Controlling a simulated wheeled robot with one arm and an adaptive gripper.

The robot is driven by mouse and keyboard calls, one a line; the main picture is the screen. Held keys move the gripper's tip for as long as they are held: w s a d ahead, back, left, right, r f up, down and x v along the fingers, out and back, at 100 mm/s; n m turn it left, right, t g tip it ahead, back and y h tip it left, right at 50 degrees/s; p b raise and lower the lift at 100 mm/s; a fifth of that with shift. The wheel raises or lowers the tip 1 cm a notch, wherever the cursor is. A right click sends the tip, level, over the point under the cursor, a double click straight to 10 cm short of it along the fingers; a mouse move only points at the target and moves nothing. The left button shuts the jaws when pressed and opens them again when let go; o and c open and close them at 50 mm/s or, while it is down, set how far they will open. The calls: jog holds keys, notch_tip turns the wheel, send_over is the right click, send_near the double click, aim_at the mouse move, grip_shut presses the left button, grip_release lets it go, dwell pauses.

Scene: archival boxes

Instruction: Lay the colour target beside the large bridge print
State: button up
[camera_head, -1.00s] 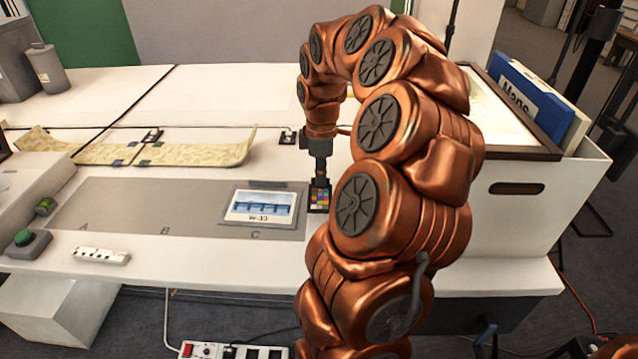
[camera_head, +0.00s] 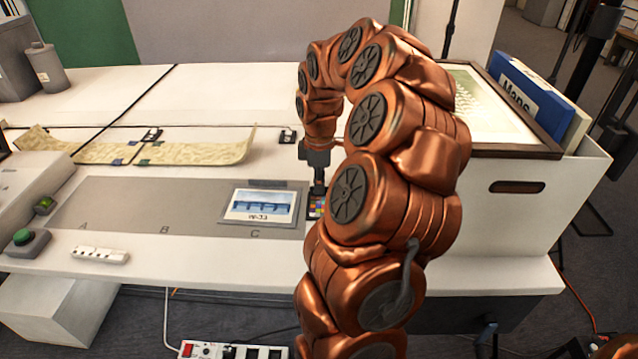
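The colour target (camera_head: 315,210), a small dark card with coloured patches, is just right of the bridge print. My gripper (camera_head: 318,190) is directly above it, with its fingertips at the card's top edge, and appears shut on it. My arm covers the card's right part. I cannot tell whether the card touches the table. The large bridge print (camera_head: 259,206), a white-bordered blue picture of a bridge, lies on the grey mat above the letter C.
The grey mat (camera_head: 130,205) is bare around A and B. A long patterned strip (camera_head: 195,153) lies behind it. A white power strip (camera_head: 100,255) and a green button box (camera_head: 27,243) are at front left. A large white box (camera_head: 515,215) stands at right.

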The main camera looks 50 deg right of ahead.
jog(key=o, duration=0.4)
jog(key=shift+o, duration=0.2)
notch_tip(320, 180, up, 12)
jog(key=shift+r+p, duration=0.15)
jog(key=shift+p, duration=0.3)
jog(key=s+a+f+m+g, duration=0.1)
jog(key=s+a, duration=0.1)
jog(key=a, duration=0.9)
jog(key=s+a+f+m, duration=0.1)
jog(key=a, duration=1)
jog(key=s+a+f+m+g, duration=0.1)
jog(key=s+a+f+m, duration=0.2)
jog(key=s+a, duration=0.2)
jog(key=s+a+f+m, duration=0.2)
jog(key=s+a+f, duration=0.2)
jog(key=s, duration=0.7)
jog(key=shift+s+a+f+m+g, duration=0.25)
jog(key=shift+a+m+g, duration=0.15)
jog(key=shift+a, duration=0.25)
